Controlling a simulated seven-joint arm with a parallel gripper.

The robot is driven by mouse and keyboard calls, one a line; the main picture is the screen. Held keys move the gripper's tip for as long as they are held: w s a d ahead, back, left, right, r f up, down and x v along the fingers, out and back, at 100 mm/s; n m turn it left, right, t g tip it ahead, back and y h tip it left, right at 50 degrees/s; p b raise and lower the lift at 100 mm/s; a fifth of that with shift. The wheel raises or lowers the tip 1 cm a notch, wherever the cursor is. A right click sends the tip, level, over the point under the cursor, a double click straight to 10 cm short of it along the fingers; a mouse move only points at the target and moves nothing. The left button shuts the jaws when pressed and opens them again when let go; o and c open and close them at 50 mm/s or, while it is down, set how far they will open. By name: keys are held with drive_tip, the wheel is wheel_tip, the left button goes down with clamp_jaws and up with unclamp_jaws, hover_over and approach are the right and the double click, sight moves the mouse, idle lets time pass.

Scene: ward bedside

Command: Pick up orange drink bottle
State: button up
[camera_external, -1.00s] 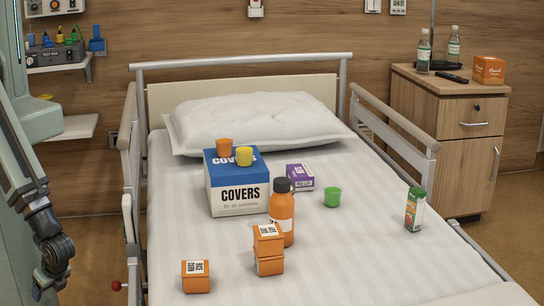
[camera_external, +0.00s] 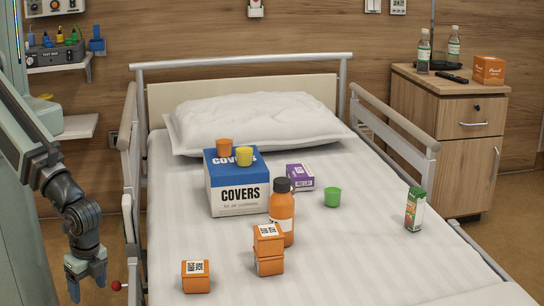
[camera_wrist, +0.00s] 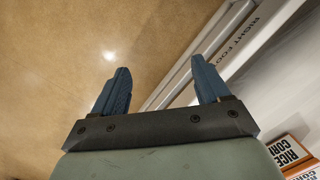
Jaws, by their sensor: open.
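The orange drink bottle (camera_external: 283,215) with a dark cap stands upright on the bed, in front of the COVERS box and just behind two stacked orange boxes that hide part of its base. My gripper (camera_external: 87,283) hangs at the left, outside the bed rail, fingers down, well apart from the bottle. In the wrist view my gripper (camera_wrist: 158,88) is open and empty, with floor and the bed's side rail beyond it. The bottle does not show in the wrist view.
Stacked orange boxes (camera_external: 269,250) and a single orange box (camera_external: 196,277) sit near the bottle. The COVERS box (camera_external: 237,190) carries orange and yellow cups. The bed rail (camera_external: 130,180) stands between.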

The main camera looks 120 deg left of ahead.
drive_tip(key=w+a+r+n+t, duration=0.1)
drive_tip(key=w+a+r+t, duration=0.15)
drive_tip(key=w, duration=0.35)
drive_tip(key=w+a+r+t, duration=0.2)
drive_tip(key=w+r, duration=0.2)
drive_tip(key=w, duration=0.3)
drive_tip(key=n+t+y, duration=0.7)
drive_tip(key=t+y, duration=0.5)
approach(281, 205)
wheel_tip(281, 205, up, 5)
drive_tip(key=s+a, duration=0.1)
drive_tip(key=s, duration=0.2)
drive_tip(key=shift+g, duration=0.25)
drive_tip(key=shift+f+x, duration=0.2)
drive_tip(key=shift+x, duration=3.35)
drive_tip(key=shift+f+x, duration=0.15)
drive_tip(key=shift+x, duration=3.45)
drive_tip(key=shift+c, duration=0.3)
